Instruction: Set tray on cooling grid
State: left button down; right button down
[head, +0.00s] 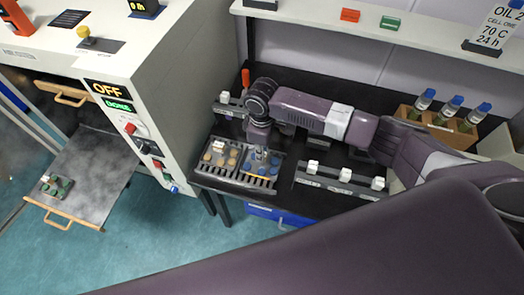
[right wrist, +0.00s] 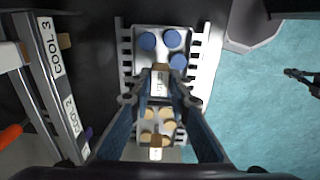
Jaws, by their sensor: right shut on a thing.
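A grey tray with blue discs (head: 263,167) is over the right half of the dark slotted cooling grid (head: 228,181). In the right wrist view the blue-disc tray (right wrist: 148,41) lies between the grid's comb-like side bars. My right gripper (head: 262,152) is above it, shut on its labelled handle (right wrist: 160,83); the fingers hide part of the handle. I cannot tell whether the tray touches the grid. A second tray with tan discs (head: 220,154) sits on the grid's left half. A dark claw-like shape at the right edge of the right wrist view seems to be my left gripper (right wrist: 302,80).
A cream machine (head: 160,60) stands left, its shelf (head: 95,165) pulled out with a green-disc tray (head: 56,186) on it. A rail with white blocks (head: 345,174) lies right of the grid. A wooden bottle rack (head: 440,129) stands farther right.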

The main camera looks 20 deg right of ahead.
jog(key=shift+f, duration=0.4)
jog(key=c, duration=1.7)
grip_release()
jog(key=shift+c, duration=0.2)
notch_tip(320, 180, up, 2)
jog(key=shift+p, duration=0.65)
jog(key=shift+r, duration=1.95)
